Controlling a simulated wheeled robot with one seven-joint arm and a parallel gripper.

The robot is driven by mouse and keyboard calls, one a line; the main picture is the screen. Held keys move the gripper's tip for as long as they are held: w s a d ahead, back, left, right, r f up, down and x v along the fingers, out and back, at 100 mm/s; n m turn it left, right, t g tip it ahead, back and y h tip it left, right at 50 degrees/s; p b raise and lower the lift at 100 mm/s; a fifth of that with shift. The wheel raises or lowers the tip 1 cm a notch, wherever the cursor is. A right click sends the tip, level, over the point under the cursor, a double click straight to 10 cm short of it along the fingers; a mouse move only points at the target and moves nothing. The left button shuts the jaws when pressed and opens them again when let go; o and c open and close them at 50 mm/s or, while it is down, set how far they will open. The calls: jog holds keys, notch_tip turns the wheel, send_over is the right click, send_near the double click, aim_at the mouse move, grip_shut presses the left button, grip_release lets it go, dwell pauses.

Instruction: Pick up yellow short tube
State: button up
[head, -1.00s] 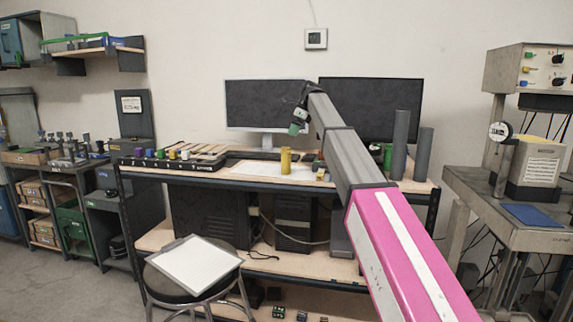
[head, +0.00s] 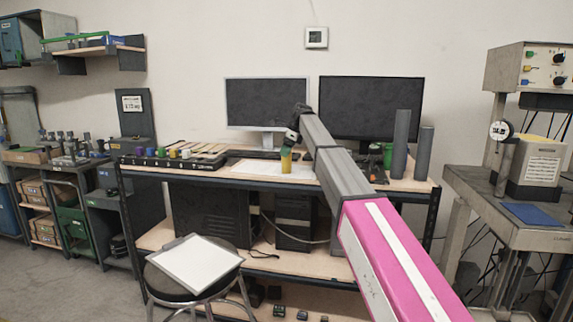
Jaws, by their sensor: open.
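The yellow short tube (head: 286,163) stands upright near the front edge of the workbench (head: 190,171), on or beside a white sheet. My gripper (head: 288,149) points down right at the tube's top and overlaps it in the head view. It is open. Its fingertips are small and dark here, so I cannot tell whether they are around the tube or just above it. My arm reaches in from the lower right and hides part of the bench to the right of the tube.
Two monitors (head: 267,104) stand behind the tube. Tall grey tubes (head: 400,144) and a green container (head: 388,156) stand to the right. A rack of small coloured parts (head: 172,162) lies to the left. A stool (head: 197,263) stands in front of the bench.

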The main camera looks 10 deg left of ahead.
jog(key=c, duration=1.5)
jog(key=shift+r, duration=0.1)
jog(key=shift+r, duration=0.15)
